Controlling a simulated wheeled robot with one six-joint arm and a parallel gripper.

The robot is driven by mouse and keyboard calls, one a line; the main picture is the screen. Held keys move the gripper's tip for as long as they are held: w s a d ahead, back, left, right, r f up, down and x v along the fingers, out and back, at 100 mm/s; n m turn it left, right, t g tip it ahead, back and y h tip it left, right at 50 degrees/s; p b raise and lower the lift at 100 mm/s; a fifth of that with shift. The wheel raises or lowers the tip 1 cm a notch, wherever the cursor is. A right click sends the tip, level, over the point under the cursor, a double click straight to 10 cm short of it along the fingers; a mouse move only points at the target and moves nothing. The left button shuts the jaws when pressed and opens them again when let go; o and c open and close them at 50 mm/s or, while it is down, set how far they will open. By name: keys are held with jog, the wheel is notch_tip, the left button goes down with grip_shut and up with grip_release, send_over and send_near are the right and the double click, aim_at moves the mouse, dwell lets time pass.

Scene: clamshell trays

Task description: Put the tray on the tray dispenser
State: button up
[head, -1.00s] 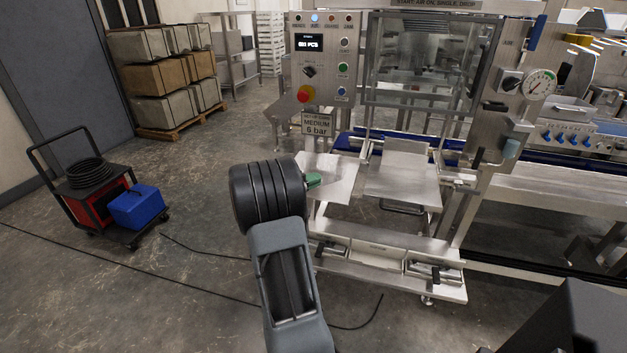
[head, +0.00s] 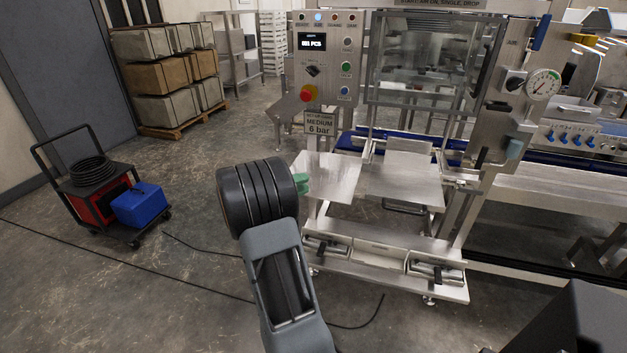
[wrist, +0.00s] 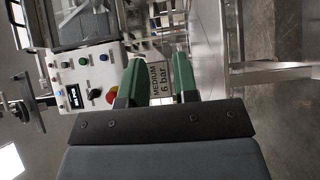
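The tray dispenser (head: 325,75) is a steel machine with a button panel, a clear-windowed chamber (head: 420,70) and flat metal plates (head: 400,185) below it. Its panel also shows in the wrist view (wrist: 85,75), turned on its side. My gripper (head: 303,183) has green fingers and appears in front of the left plate in the head view. In the wrist view, my gripper (wrist: 158,70) has its two fingers apart, with only the "MEDIUM 6 bar" sign (wrist: 159,82) visible behind the gap. I cannot make out a separate tray clearly in either view.
A cart (head: 95,205) with a blue box (head: 139,205) stands at left. Stacked crates (head: 165,75) are behind it. A conveyor (head: 545,185) runs along the right. A dark cable (head: 210,255) lies on the floor. The floor between cart and machine is otherwise clear.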

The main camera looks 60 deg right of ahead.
jog(key=s+a+f+n+t+y, duration=0.1)
jog(key=a+t+y, duration=0.4)
jog(key=a, duration=1.4)
jog(key=s+a+f+n+t+y, duration=0.2)
jog(key=a+y, duration=0.9)
jog(key=a, duration=0.7)
jog(key=s+n+t, duration=0.1)
jog(key=s+t, duration=0.1)
jog(key=t, duration=0.1)
jog(key=shift+s+a+n+t, duration=0.25)
jog(key=shift+a+n+t, duration=0.05)
jog(key=shift+a+n, duration=0.1)
notch_tip(320, 180, up, 18)
jog(key=p, duration=1.6)
jog(key=shift+w+d+t, duration=0.2)
jog(key=shift+w+t, duration=0.15)
jog(key=shift+t, duration=0.05)
jog(key=shift+f, duration=0.1)
